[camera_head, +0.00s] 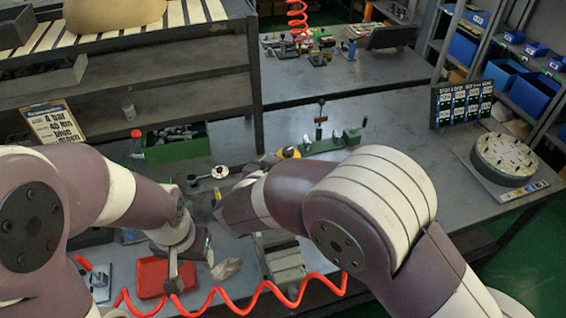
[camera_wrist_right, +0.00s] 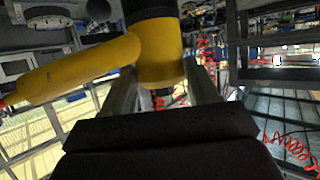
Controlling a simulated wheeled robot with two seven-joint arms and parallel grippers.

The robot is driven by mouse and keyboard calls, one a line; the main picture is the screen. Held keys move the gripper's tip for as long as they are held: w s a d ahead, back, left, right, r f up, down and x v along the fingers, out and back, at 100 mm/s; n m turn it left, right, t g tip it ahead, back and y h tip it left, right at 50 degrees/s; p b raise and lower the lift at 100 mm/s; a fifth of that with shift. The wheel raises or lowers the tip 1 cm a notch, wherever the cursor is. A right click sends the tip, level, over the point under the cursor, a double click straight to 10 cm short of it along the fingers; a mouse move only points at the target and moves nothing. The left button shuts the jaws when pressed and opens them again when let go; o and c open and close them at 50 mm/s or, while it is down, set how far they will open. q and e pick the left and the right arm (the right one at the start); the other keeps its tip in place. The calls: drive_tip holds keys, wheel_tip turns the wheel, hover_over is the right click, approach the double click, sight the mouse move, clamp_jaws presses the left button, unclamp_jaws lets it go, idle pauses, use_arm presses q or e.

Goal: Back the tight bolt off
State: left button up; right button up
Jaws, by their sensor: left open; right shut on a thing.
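My right gripper is hidden behind my right arm in the head view. In the right wrist view its fingers (camera_wrist_right: 160,92) are shut on a yellow tool (camera_wrist_right: 158,52), which has a thick upright body and a yellow arm reaching to the left. A bit of yellow, likely the same tool (camera_head: 289,152), shows past my right arm in the head view. My left gripper (camera_head: 174,282) is open and empty, pointing down over the red tray (camera_head: 150,278). I cannot make out which bolt is the tight one.
A round grey flange (camera_head: 503,153) with holes sits on a plate at the right. A green fixture (camera_head: 335,142) stands mid-bench. A green bin (camera_head: 178,147) holds dark parts. A red coiled hose (camera_head: 245,308) crosses the front.

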drive_tip(key=shift+r, duration=0.15)
drive_tip(key=shift+p, duration=0.4)
drive_tip(key=shift+f+b, duration=0.4)
drive_tip(key=shift+f, duration=0.6)
idle(0.4)
drive_tip(key=shift+r+p, duration=0.15)
drive_tip(key=shift+p, duration=0.3)
drive_tip(key=shift+f, duration=0.35)
idle(1.4)
drive_tip(key=shift+s+f, duration=0.1)
drive_tip(key=shift+f, duration=0.05)
idle(0.8)
